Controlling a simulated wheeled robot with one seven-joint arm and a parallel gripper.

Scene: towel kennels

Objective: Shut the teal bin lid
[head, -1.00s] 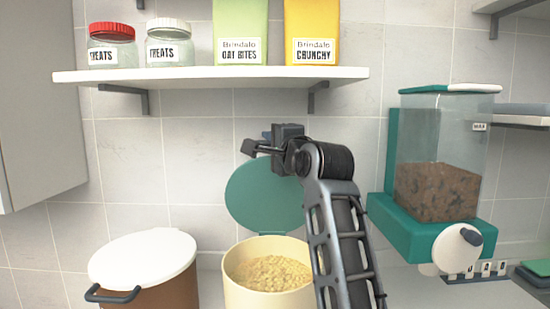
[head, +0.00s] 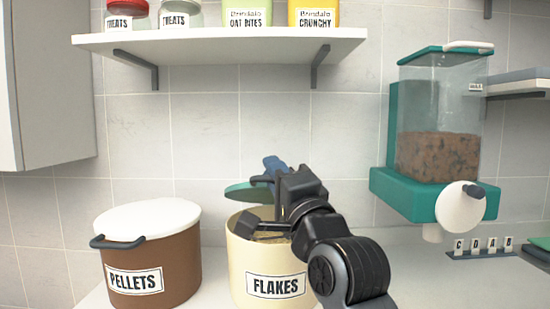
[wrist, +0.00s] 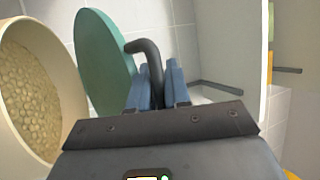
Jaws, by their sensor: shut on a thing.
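The teal lid (head: 247,191) belongs to the cream bin (head: 240,258) labelled FLAKES. It is partly lowered, seen nearly edge-on above the bin's back rim, with a gap over the opening. In the wrist view the lid (wrist: 100,50) shows its teal face, and its dark bent handle (wrist: 150,55) runs between my blue fingers. My gripper (wrist: 158,85) is shut on that handle. In the head view my gripper (head: 268,175) is above the bin, and my arm hides the bin's right side. Flakes fill the cream bin (wrist: 75,105) in the wrist view.
A brown PELLETS bin (head: 178,262) with a white lid stands close on the left. A shelf (head: 220,46) with jars and boxes hangs above. A teal dispenser (head: 405,196) is on the right wall. The counter between bin and dispenser is fairly clear.

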